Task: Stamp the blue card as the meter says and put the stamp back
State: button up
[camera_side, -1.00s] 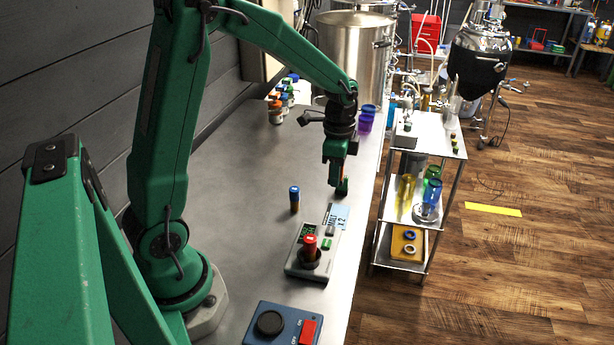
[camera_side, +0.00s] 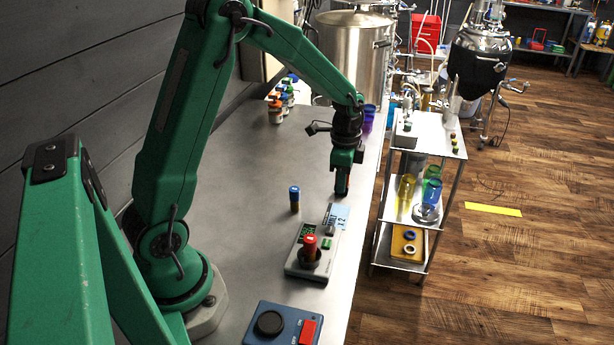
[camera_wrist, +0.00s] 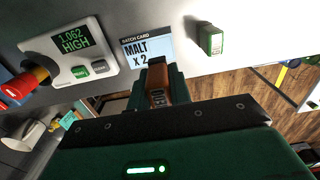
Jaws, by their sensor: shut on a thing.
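The blue card (camera_side: 341,212), printed "BATCH CARD MALT x 2", lies just beyond the meter (camera_side: 300,265); the card also shows in the wrist view (camera_wrist: 158,49). The meter's display (camera_wrist: 71,40) reads "1.062 HIGH". My gripper (camera_side: 341,192) is over the counter near the card's far edge. In the wrist view, my gripper (camera_wrist: 158,66) is shut on a brown piece (camera_wrist: 157,86), which looks like a stamp's handle. Its lower end is hidden. It overlaps the card's lower edge in that view; I cannot tell whether it touches. No mark shows on the card's visible part.
A red-capped piece (camera_side: 310,241) stands in the meter's well. A small green and white block (camera_wrist: 210,38) is right of the card. A blue switch box (camera_side: 284,325) is in front. The counter's middle is clear.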

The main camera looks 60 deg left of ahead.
aim_at(340, 211)
jog(key=shift+w+f, duration=0.1)
jog(key=shift+f, duration=0.15)
jog(key=shift+f, duration=2.85)
jog(key=shift+f, duration=0.55)
jog(key=shift+r, duration=0.15)
jog(key=shift+r, duration=3.4)
jog(key=shift+s+r, duration=1.4)
jog(key=shift+r, duration=0.65)
jog(key=a+f, duration=0.2)
jog(key=a, duration=0.1)
jog(key=w+a+f, duration=0.1)
jog(key=a+f, duration=0.1)
jog(key=a, duration=0.2)
jog(key=a+f, duration=0.3)
jog(key=shift+w+a, duration=0.2)
jog(key=shift+a, duration=0.2)
